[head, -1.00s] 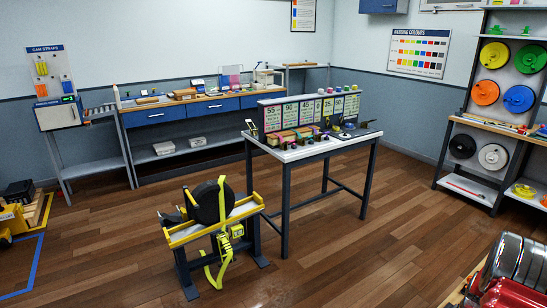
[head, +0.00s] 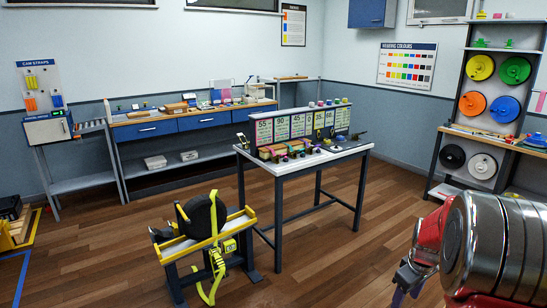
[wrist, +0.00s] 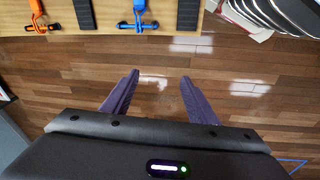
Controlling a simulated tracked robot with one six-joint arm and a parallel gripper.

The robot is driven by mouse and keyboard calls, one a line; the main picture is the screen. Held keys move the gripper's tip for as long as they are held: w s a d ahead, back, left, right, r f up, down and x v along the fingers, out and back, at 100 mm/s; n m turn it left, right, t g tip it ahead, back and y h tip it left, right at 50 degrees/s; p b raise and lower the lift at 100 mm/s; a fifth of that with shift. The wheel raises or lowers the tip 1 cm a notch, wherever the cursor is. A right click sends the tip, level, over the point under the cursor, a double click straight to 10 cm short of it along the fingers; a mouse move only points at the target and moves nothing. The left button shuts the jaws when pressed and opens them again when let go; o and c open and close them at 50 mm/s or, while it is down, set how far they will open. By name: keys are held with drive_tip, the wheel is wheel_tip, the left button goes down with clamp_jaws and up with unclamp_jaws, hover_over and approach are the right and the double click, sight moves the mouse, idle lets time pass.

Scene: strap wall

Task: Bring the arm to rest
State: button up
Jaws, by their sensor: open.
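My gripper (wrist: 158,80) shows in the wrist view with its two purple fingers apart. Nothing is between them but bare wooden floor (wrist: 230,70). In the head view part of my red and metal arm fills the lower right. My gripper (head: 402,290) is low there, beside the arm, over the floor and clear of the furniture.
A strap stand (head: 242,217) holds a black roll with yellow webbing (head: 220,255). A white-topped table (head: 345,155) stands mid-room. Reel shelves (head: 462,190) are at right. In the wrist view a wooden surface (wrist: 105,22) bears orange and blue fittings. Floor between is open.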

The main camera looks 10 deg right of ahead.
drive_tip(key=s+a+r+m+t, duration=0.1)
drive_tip(key=s+a+r, duration=0.1)
drive_tip(key=a+r, duration=0.6)
drive_tip(key=s+a+r+m+t, duration=0.1)
drive_tip(key=s+a+r, duration=0.2)
drive_tip(key=a+r, duration=0.55)
drive_tip(key=s+a+r+m+t, duration=0.1)
drive_tip(key=s+a+t, duration=0.1)
drive_tip(key=s+a, duration=1.1)
drive_tip(key=a, duration=0.2)
drive_tip(key=shift+s+a+r+y, duration=0.35)
drive_tip(key=shift+s+r+y, duration=0.05)
